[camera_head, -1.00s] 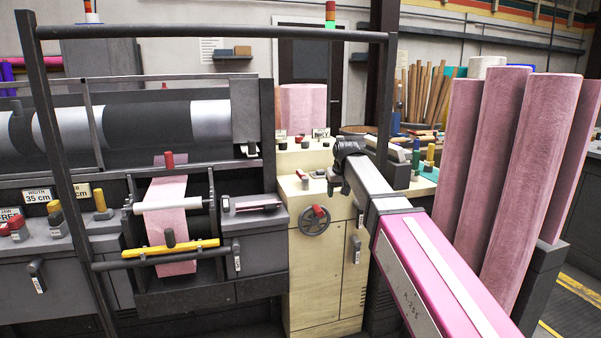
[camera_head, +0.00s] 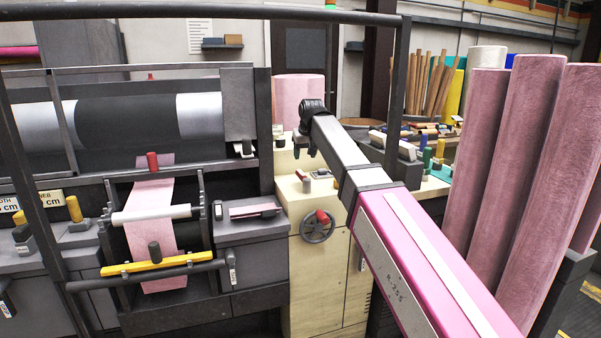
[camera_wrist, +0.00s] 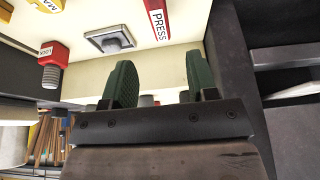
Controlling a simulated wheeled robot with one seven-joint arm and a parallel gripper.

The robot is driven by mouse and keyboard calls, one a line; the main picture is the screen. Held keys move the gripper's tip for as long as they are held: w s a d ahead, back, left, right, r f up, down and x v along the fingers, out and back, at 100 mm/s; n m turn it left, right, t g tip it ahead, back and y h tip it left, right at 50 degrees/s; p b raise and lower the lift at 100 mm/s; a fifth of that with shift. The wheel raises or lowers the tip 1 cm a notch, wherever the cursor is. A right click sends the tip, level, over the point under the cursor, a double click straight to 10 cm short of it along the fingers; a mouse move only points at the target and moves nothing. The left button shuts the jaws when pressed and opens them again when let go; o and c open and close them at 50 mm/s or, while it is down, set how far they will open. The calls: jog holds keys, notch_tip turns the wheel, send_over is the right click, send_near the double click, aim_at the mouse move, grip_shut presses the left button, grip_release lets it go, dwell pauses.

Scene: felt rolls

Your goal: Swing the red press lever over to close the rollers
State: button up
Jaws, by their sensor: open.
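A red PRESS label (camera_wrist: 158,22) on a cream surface shows in the wrist view, beyond my finger pads. In the head view, a small lever with a red end (camera_head: 306,176) lies on the cream cabinet top (camera_head: 296,196), below my gripper in the picture. I cannot tell whether this is the press lever. My gripper (camera_head: 305,145) hangs over the cabinet's back part. In the wrist view its green finger pads are apart with nothing between them, so my gripper (camera_wrist: 160,72) is open and empty. The label and the pads look apart.
A handwheel with a red knob (camera_head: 317,227) is on the cabinet front. The pink web (camera_head: 153,205) runs over the rollers at left, with a red knob (camera_head: 152,161) above. Tall pink felt rolls (camera_head: 520,165) stand close at right. A dark rail frame (camera_head: 200,11) crosses the top.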

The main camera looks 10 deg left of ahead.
aim_at(301, 173)
jog(key=x, duration=0.9)
jog(key=shift+w+f, duration=0.15)
jog(key=shift+f, duration=0.15)
jog(key=shift+a, duration=0.1)
grip_shut()
